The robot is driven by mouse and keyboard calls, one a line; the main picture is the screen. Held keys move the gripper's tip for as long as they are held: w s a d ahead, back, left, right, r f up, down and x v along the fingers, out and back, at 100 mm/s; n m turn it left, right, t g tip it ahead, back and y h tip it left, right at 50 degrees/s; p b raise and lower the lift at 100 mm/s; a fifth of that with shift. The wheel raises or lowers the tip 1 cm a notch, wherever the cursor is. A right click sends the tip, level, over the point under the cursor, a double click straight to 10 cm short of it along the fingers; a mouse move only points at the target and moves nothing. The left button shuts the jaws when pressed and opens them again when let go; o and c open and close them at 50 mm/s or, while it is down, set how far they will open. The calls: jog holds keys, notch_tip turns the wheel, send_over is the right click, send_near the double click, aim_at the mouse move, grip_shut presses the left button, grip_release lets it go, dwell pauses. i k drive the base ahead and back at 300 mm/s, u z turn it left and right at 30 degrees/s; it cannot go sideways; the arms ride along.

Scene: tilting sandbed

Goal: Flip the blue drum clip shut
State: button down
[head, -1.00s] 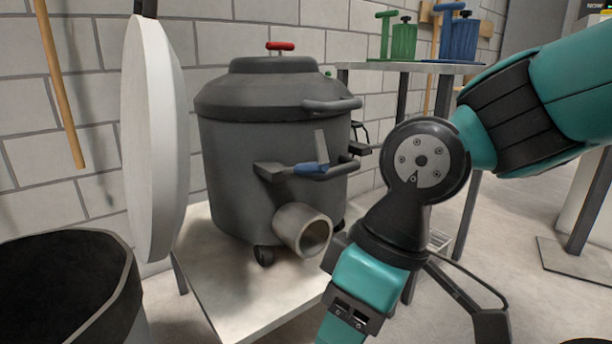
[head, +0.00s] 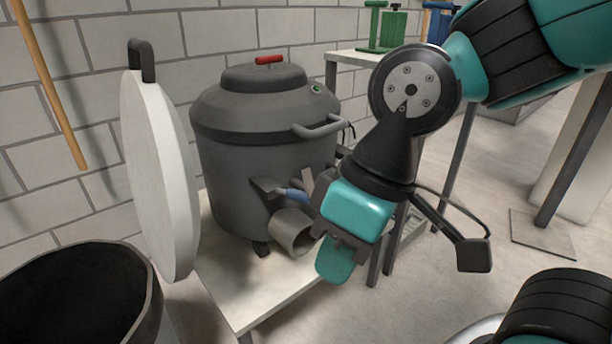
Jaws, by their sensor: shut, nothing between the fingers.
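The dark grey drum (head: 225,165) with a red-knobbed lid stands on a pale platform. The blue drum clip (head: 291,194) is low on its front, above a short pipe, beside a dark bracket. Its right end is hidden by my arm. My gripper (head: 319,190) is close to the right of the clip, partly hidden by my teal wrist. It is shut and empty. I cannot tell whether it touches the clip.
A white round disc (head: 160,170) stands upright left of the drum. A dark open bin (head: 140,300) is at the lower left. The pipe (head: 290,232) juts out below the clip. A table (head: 350,58) with green and blue items stands behind.

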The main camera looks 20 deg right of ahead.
aim_at(292, 194)
jog(key=u, duration=0.8)
jog(key=k, duration=1.15)
jog(key=z, duration=1.6)
jog(key=i, duration=0.5)
jog(key=z, duration=0.05)
